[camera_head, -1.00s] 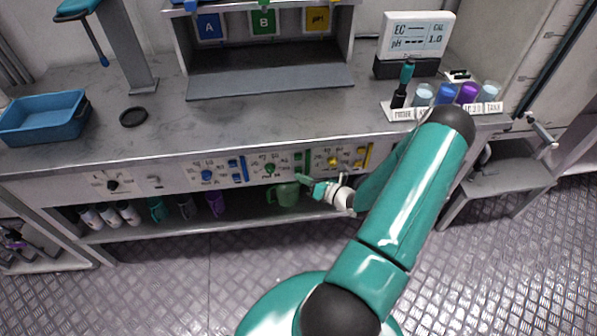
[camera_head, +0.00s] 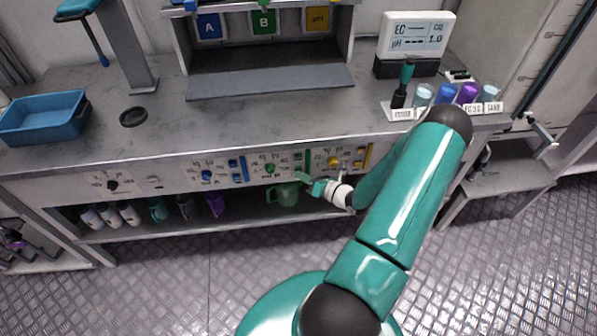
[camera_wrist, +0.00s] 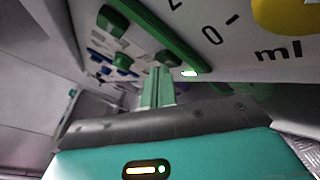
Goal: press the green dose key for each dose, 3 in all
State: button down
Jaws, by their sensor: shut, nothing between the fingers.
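The green dosing section on the counter's front panel has a green dial (camera_head: 270,169) and a tall green bar (camera_head: 308,159). In the wrist view the green bar (camera_wrist: 158,32) runs diagonally, and a dark green key (camera_wrist: 166,58) sits near its lower end. My gripper (camera_head: 300,177) is low at the front of this section. In the wrist view its green fingers (camera_wrist: 157,80) are together, with nothing between them, and point at the dark green key. The tips are at or very near the key; I cannot tell whether they touch. A small white light (camera_wrist: 190,73) glows beside them.
Blue controls (camera_head: 207,176) lie left of the green section and a yellow dial (camera_head: 334,162) lies right. A green jug (camera_head: 285,195) stands on the shelf below. A meter (camera_head: 417,37) and several vials stand on the counter at the right.

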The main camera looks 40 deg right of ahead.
jog(key=shift+s+a, duration=0.45)
jog(key=shift+s, duration=0.25)
jog(key=shift+s+a, duration=0.75)
jog(key=shift+s, duration=0.3)
jog(key=shift+s+a, duration=0.7)
jog(key=shift+s, duration=0.35)
